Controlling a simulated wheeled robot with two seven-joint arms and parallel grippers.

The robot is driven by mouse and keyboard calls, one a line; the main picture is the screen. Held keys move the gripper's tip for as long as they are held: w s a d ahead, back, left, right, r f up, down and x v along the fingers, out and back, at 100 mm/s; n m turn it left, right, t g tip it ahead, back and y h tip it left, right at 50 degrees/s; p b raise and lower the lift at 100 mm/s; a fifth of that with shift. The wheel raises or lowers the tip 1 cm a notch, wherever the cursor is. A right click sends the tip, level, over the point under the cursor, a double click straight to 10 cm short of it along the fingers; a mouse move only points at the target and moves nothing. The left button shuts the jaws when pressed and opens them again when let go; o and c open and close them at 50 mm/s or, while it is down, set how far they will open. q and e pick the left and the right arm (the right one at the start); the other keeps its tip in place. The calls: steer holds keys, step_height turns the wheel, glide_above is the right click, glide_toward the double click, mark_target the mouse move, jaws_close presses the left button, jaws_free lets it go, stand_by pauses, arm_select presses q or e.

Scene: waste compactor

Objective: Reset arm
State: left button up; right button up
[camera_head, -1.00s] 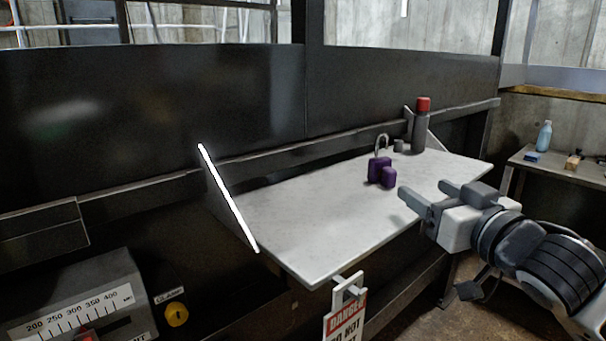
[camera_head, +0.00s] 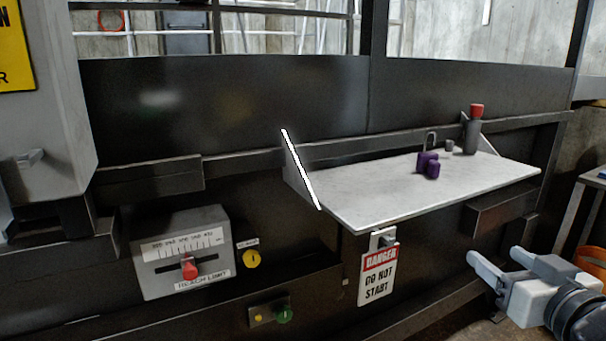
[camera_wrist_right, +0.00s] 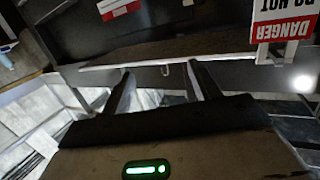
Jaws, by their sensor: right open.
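My right gripper (camera_head: 493,255) is at the lower right of the head view, in front of and below the white shelf (camera_head: 370,205). Its two pale fingers are apart with nothing between them. In the right wrist view the dark fingers of the right gripper (camera_wrist_right: 160,75) are spread below the shelf's edge (camera_wrist_right: 150,60). My left gripper is not in view.
On the shelf stand a purple padlock (camera_head: 428,165) and a dark bottle with a red cap (camera_head: 472,132). A danger tag (camera_head: 379,273) hangs at the shelf's front. A gauge box with a red slider (camera_head: 189,268) is at left. A side table (camera_head: 590,190) stands at right.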

steer(key=s+a+f+g+y+p, duration=0.1)
steer(key=s+a+f+g, duration=0.15)
steer(key=f, duration=0.55)
steer(key=s+a+f+g, duration=0.15)
steer(key=a+f, duration=0.25)
steer(key=f, duration=0.5)
steer(key=s+a+f+n+g+y+p, duration=0.1)
steer(key=s+a+f+n+y, duration=0.1)
steer(key=s+a+f, duration=0.8)
steer(key=shift+s+a+g, duration=0.2)
steer(key=shift+a+g, duration=0.2)
steer(key=shift+a, duration=0.85)
